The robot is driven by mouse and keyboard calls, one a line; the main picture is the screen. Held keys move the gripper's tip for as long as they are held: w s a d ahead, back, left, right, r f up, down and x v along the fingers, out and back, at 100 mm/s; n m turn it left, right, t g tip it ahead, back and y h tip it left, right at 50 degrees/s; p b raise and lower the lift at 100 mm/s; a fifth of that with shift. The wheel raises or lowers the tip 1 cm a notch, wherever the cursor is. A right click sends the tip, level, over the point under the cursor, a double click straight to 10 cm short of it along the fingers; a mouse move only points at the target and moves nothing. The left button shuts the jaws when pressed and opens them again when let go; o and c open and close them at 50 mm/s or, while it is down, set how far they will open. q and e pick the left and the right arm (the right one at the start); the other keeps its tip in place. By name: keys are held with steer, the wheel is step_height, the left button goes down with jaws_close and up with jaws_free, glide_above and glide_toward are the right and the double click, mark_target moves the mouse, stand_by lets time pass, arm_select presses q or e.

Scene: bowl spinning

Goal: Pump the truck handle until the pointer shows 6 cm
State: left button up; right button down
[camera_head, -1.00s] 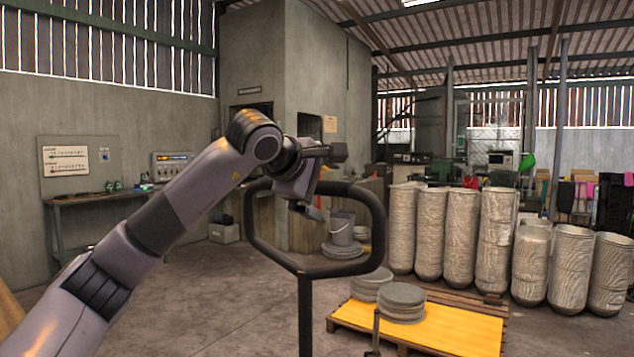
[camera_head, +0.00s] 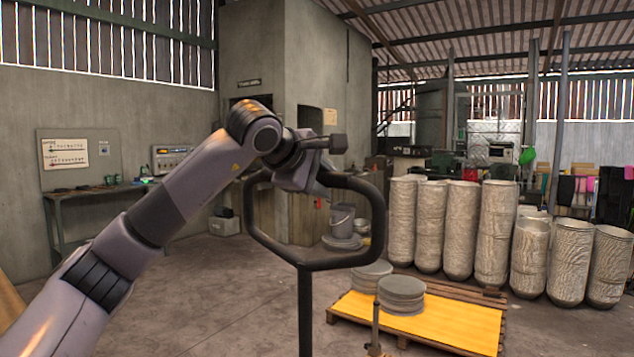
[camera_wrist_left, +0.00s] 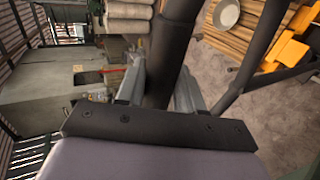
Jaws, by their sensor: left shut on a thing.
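The truck handle is a dark closed loop (camera_head: 377,225) on an upright black post (camera_head: 305,310), in the middle of the head view. My left gripper (camera_head: 320,182) comes in from the left and is at the loop's top bar. In the left wrist view the dark bar (camera_wrist_left: 170,50) passes between the two grey fingers (camera_wrist_left: 160,88), which are shut on it. The yellow platform (camera_head: 450,325) lies beyond the post, with a thin upright post (camera_head: 376,325) at its front edge. I cannot make out a pointer or scale reading. My right gripper is out of view.
A bench (camera_head: 100,190) is along the left wall. The floor left of the post is clear.

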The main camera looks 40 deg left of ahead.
arm_select(q)
steer(key=s+d+f+b, duration=0.1)
steer(key=s+b, duration=0.3)
steer(key=s, duration=0.9)
steer(key=shift+d, duration=0.3)
steer(key=shift+f, duration=0.1)
steer(key=s+f+b, duration=0.1)
steer(key=s, duration=0.3)
steer(key=s+d+b, duration=0.1)
steer(key=s, duration=0.3)
steer(key=s+f, duration=0.1)
steer(key=s, duration=0.3)
steer(key=shift+s+d+f+b, duration=0.2)
steer(key=shift+s+f+b, duration=0.15)
steer(key=shift+b, duration=0.05)
steer(key=s+d+f+b, duration=0.1)
steer(key=s+f, duration=0.3)
steer(key=s, duration=0.8)
steer(key=shift+d, duration=0.15)
steer(key=shift+s, duration=0.1)
